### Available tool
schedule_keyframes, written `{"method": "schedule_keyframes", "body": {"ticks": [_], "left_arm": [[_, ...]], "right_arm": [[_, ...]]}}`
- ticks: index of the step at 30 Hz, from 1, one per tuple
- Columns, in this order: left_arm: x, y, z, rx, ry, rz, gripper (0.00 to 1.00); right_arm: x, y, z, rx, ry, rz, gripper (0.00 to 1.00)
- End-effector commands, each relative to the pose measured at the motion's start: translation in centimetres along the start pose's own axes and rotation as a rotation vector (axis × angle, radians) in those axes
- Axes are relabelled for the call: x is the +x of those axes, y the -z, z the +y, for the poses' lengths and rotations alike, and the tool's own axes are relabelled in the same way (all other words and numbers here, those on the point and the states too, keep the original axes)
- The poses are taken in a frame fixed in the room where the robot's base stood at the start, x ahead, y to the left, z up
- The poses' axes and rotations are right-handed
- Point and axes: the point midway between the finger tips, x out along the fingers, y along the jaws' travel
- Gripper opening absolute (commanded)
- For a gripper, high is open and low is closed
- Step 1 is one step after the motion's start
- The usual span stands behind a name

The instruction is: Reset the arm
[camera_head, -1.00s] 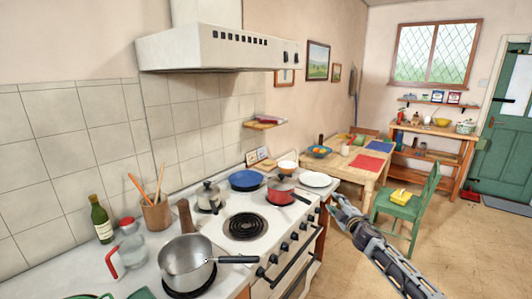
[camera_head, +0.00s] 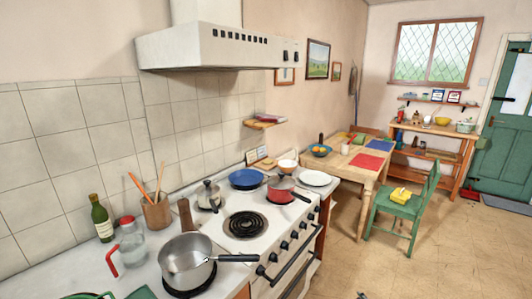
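Neither of my grippers shows clearly in the head view. Only small dark shapes show at the bottom edge, right of the oven front, and I cannot tell what they are. The white stove (camera_head: 222,216) stands in the middle, with a steel saucepan (camera_head: 187,262) at its front left corner. A red pan (camera_head: 281,190), a blue pan (camera_head: 245,179) and a small lidded pot (camera_head: 208,196) are at its back and right. No object is seen held.
A glass jug with a red handle (camera_head: 132,243), a green bottle (camera_head: 101,219) and a utensil pot (camera_head: 156,213) stand on the left counter. A wooden table (camera_head: 348,172) and a green chair (camera_head: 402,206) stand at the right. The floor (camera_head: 440,255) in front is clear.

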Motion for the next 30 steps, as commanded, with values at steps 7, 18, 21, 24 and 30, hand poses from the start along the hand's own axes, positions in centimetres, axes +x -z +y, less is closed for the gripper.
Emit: {"method": "schedule_keyframes", "body": {"ticks": [7,18,21,24,30], "left_arm": [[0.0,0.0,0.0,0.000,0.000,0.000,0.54],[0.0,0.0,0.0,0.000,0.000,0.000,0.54],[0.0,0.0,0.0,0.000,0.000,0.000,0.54],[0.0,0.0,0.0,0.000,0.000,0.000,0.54],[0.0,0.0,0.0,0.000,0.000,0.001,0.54]], "right_arm": [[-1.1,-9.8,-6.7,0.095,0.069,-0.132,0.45],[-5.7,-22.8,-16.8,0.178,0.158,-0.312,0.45],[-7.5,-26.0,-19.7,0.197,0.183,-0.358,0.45],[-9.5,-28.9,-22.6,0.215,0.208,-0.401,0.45],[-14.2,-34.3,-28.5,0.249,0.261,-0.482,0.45]]}}
